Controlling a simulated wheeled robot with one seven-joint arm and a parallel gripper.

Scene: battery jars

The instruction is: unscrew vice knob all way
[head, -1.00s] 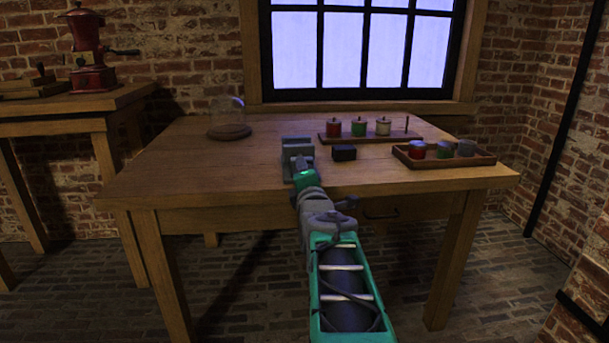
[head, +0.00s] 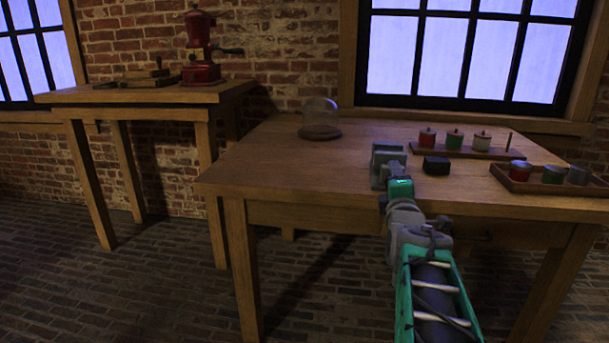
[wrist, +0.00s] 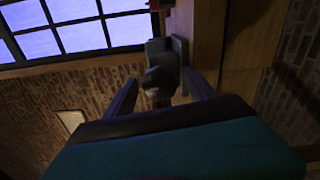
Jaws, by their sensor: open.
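The grey vice (head: 388,157) is fixed at the front edge of the wooden table, and it also shows in the wrist view (wrist: 180,50). Its dark, rounded knob (wrist: 160,81) faces my wrist camera. In the head view the knob is hidden by my arm. My gripper (head: 399,188) is at the front of the vice. In the wrist view its two fingers (wrist: 161,84) are apart, one on each side of the knob. I cannot tell whether either finger touches it.
The table (head: 290,165) also carries a glass dome (head: 320,112), a black block (head: 436,165), a rack of lidded jars (head: 467,152) and a tray of jars (head: 525,187). A red grinder (head: 201,70) stands on a side table.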

